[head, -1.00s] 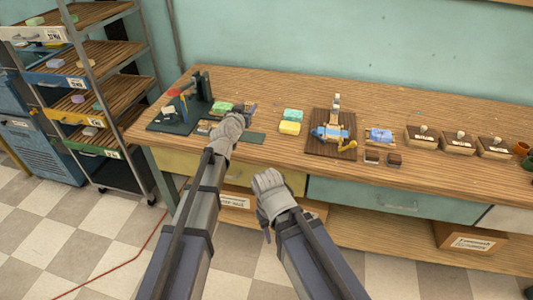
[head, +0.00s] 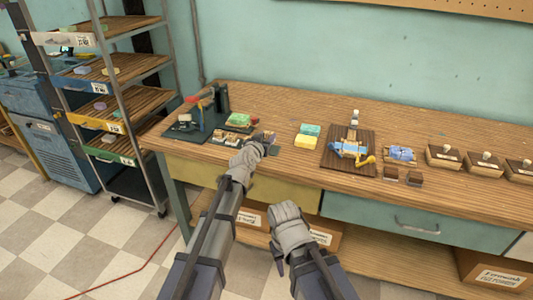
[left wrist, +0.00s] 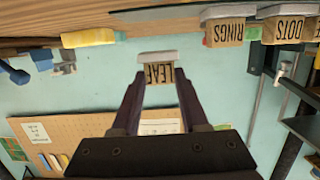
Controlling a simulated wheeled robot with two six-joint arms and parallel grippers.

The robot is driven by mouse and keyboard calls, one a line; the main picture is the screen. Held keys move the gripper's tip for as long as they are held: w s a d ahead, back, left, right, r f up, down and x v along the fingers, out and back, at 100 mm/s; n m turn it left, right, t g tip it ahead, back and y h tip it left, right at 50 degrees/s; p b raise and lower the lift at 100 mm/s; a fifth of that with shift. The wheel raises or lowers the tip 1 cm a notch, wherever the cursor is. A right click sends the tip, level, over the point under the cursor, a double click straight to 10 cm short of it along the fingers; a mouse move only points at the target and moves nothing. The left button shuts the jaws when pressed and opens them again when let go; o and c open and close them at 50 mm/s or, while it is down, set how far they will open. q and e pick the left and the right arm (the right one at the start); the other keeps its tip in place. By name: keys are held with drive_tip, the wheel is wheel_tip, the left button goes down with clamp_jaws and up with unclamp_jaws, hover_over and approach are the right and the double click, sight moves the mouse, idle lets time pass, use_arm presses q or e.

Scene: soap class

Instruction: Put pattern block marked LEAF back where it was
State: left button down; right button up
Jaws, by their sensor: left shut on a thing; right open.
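The LEAF pattern block (left wrist: 157,73) is a small wooden block with a pale top edge, its lettering facing the left wrist camera. My left gripper (left wrist: 155,90) is shut on it, with a finger on each side. In the head view my left gripper (head: 266,139) is over the front edge area of the bench, right of the green soap; the block there is mostly hidden and too small to read. Blocks marked RINGS (left wrist: 224,33) and DOTS (left wrist: 285,28) stand side by side in the left wrist view. My right gripper (head: 280,268) is open and empty, low in front of the bench.
A dark press stand (head: 205,122) is on the bench at left. Green soap (head: 238,120), yellow soap (head: 305,142) and a wooden board (head: 335,164) with a blue item lie along the bench. A shelf rack (head: 130,145) stands left. Bare bench lies behind the soaps.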

use_arm(q)
drive_tip(key=shift+f, duration=0.1)
wheel_tip(320, 180, down, 4)
drive_tip(key=b, duration=0.3)
drive_tip(key=shift+r, duration=0.25)
drive_tip(key=shift+b, duration=0.3)
